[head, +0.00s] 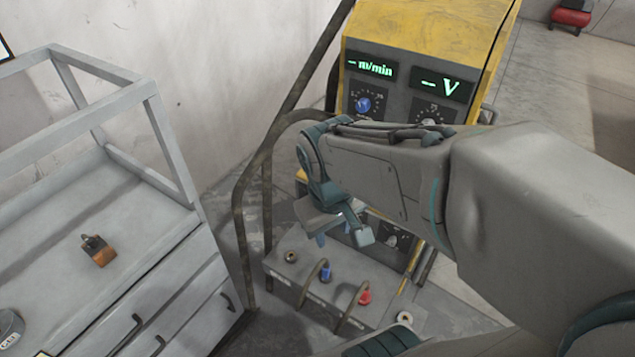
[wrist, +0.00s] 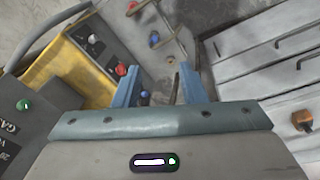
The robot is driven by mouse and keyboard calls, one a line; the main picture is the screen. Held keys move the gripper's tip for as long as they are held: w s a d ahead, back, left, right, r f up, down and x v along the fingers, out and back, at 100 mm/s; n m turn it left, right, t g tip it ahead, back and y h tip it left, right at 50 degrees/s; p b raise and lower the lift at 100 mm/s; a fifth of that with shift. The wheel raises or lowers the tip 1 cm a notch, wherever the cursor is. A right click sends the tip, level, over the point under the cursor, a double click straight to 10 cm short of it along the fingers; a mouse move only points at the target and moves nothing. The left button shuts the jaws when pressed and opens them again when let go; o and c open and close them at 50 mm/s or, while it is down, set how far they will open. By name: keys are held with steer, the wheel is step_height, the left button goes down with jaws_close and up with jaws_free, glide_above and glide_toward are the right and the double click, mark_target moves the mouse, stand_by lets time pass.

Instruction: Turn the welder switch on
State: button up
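The welder (head: 420,30) is a yellow machine with a dark front panel, two green displays and dials, right of centre in the head view. A dark rotary control (head: 393,240), possibly the switch, shows on its lower panel, partly hidden by my arm. My gripper (head: 343,234) hangs in front of the lower welder. In the wrist view its two blue fingers (wrist: 158,80) are apart with nothing held between them; neither touches the control.
A grey base box (head: 300,275) carries blue and red cable plugs below my gripper. A bent dark tube frame (head: 240,200) stands left of the welder. A grey drawer bench (head: 140,245) with an orange-brown padlock-like object (head: 99,254) is at left.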

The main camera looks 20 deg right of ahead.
steer(key=w+d+f+n+g+h+b, duration=0.1)
steer(key=w+d+f+n+h+b, duration=0.2)
steer(key=f, duration=0.4)
steer(key=w+f+n+g+h+b, duration=0.1)
steer(key=w+f+n+h+b, duration=0.1)
steer(key=f+n+h+b, duration=0.3)
steer(key=w+d+f+n+g+h+b, duration=0.1)
steer(key=w+d+f+n+b, duration=0.15)
steer(key=f+n, duration=0.4)
steer(key=w+a+f+n+t+h+b, duration=0.4)
steer(key=w+f+n+t+h+b, duration=0.4)
steer(key=w+f+n, duration=0.6)
steer(key=w+d+f+y+b, duration=0.1)
steer(key=w+d+b, duration=0.2)
steer(key=d, duration=0.9)
steer(key=shift+f+n+b, duration=0.2)
steer(key=shift+n+b, duration=0.1)
steer(key=shift+n, duration=0.05)
steer(key=shift+w+d, duration=0.1)
jaws_close()
